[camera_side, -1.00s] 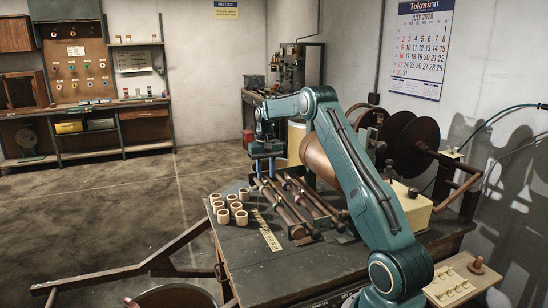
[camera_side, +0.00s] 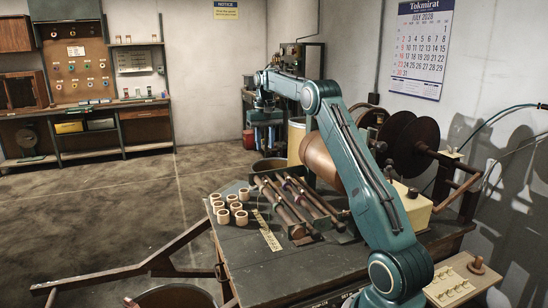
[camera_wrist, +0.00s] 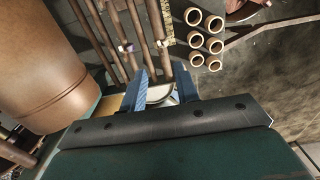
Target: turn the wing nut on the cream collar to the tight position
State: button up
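My gripper (camera_side: 265,118) hangs in the air beyond the far end of the workbench, clear of the rods. In the wrist view its two blue fingers (camera_wrist: 160,84) stand apart with nothing held between them. The collars are too small in the side view to tell apart. I cannot make out the wing nut or its angle.
Several parallel rods (camera_side: 285,210) lie in a rack on the dark bench (camera_side: 275,262). Several cream tube pieces (camera_side: 222,205) stand to their left. A large brown roll (camera_side: 322,163) and dark discs (camera_side: 412,145) are at the right. A round bin (camera_side: 268,166) stands past the bench.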

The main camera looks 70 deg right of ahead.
aim_at(266, 181)
jog(key=shift+c, duration=0.4)
jog(key=shift+s+r+n, duration=0.15)
jog(key=shift+n, duration=0.45)
jog(key=shift+f, duration=6.9)
jog(key=shift+c, duration=0.2)
grip_shut()
